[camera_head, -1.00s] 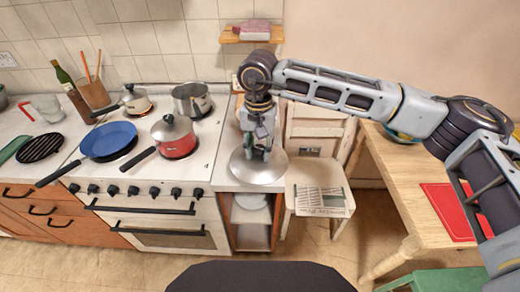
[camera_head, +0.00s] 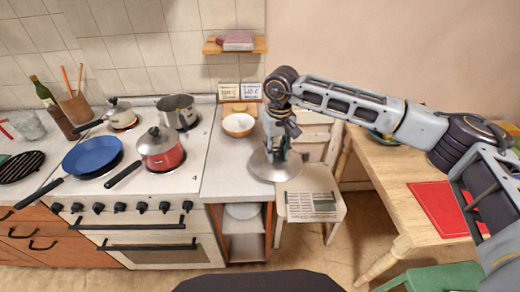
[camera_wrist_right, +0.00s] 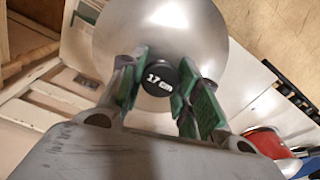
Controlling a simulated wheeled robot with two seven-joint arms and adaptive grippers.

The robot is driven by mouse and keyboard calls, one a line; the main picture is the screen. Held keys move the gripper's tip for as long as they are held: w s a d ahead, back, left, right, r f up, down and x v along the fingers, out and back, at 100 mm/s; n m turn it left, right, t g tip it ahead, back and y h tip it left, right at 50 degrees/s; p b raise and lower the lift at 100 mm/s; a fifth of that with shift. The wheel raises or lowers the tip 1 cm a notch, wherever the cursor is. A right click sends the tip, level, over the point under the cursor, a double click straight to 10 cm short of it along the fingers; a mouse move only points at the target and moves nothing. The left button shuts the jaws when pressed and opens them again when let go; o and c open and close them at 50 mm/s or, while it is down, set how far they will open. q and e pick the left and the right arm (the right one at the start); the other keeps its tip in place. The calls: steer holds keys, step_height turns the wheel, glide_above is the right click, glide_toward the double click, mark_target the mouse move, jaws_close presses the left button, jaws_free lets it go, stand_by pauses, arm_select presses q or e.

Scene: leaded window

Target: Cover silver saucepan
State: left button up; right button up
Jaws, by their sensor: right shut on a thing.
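The silver saucepan (camera_head: 178,112) stands uncovered on the back right of the stove, its open top facing up. My right gripper (camera_head: 279,150) is shut on the black knob of a round silver lid (camera_head: 268,172). In the head view the lid appears at the right edge of the counter beside the stove, to the right of and nearer than the saucepan. The right wrist view shows the lid (camera_wrist_right: 150,35) below the fingers, its knob (camera_wrist_right: 158,78) marked "17 cm" between the green pads (camera_wrist_right: 160,85). My left gripper is out of view.
A red lidded pot (camera_head: 161,155), a small lidded pot (camera_head: 120,118) and a blue pan (camera_head: 93,156) are on the stove (camera_head: 187,188). A bowl (camera_head: 238,125) sits on the counter (camera_head: 225,180). A chair (camera_head: 311,195) and wooden table (camera_head: 400,205) stand right.

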steer(key=s+d+f+m, duration=0.2)
steer(key=d+f+m, duration=0.1)
steer(key=d+f, duration=0.9)
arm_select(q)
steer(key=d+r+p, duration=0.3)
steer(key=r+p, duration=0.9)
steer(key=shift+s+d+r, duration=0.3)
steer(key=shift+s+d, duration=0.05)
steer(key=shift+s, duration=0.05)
arm_select(e)
step_height(320, 180, up, 14)
steer(key=d, duration=0.1)
steer(key=shift+s+d+r, duration=0.25)
steer(key=shift+d, duration=0.1)
arm_select(q)
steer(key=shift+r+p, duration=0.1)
steer(key=shift+p, duration=0.3)
arm_select(e)
steer(key=shift+r, duration=0.1)
